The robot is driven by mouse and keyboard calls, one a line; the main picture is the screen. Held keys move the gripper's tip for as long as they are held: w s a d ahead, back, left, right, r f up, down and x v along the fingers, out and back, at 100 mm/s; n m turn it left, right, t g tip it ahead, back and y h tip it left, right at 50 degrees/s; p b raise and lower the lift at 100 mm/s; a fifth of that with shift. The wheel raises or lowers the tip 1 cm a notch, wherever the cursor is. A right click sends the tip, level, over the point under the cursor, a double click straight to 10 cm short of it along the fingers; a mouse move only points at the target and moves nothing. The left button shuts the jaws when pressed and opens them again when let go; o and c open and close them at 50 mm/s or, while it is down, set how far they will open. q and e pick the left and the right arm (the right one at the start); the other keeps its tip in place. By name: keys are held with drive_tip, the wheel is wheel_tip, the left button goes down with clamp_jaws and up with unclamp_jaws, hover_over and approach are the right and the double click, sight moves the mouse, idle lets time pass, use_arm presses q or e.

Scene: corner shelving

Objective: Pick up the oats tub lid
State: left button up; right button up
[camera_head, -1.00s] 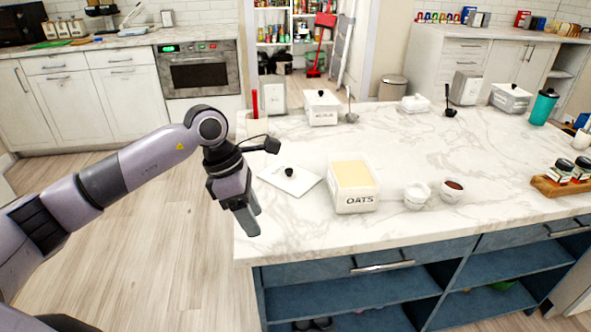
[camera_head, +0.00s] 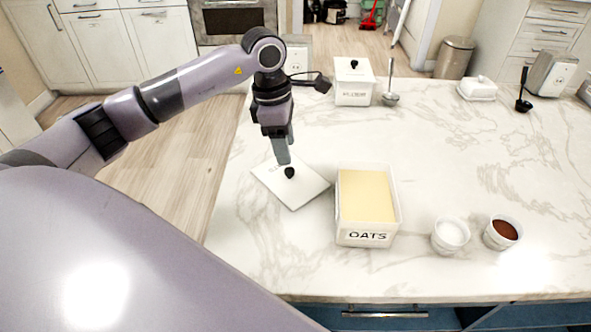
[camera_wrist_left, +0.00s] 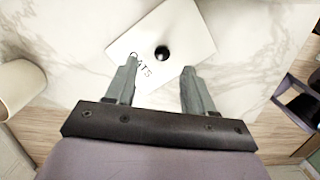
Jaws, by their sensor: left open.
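The oats tub lid (camera_head: 299,190) is a flat white square with a black knob (camera_head: 289,172), lying on the marble counter left of the oats tub. In the left wrist view the lid (camera_wrist_left: 185,35) shows its "OATS" lettering, and its knob (camera_wrist_left: 162,53) lies beyond the fingertips, roughly between their lines. My left gripper (camera_head: 284,160) is open, pointing down above the lid's back part; it also shows in the left wrist view (camera_wrist_left: 158,65), with nothing between its fingers. The open white oats tub (camera_head: 365,239) is full of pale yellow contents. My right gripper is not in view.
Two small white bowls, one with white contents (camera_head: 451,234) and one with brown (camera_head: 502,233), stand right of the tub. A lidded white canister (camera_head: 354,85) and a ladle (camera_head: 390,96) are behind. The counter's (camera_head: 450,150) middle is clear.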

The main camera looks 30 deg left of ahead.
sight(289, 170)
use_arm(q)
drive_tip(key=f, duration=0.5)
drive_tip(key=shift+d+f+p, duration=0.3)
drive_tip(key=shift+d+f, duration=0.1)
clamp_jaws()
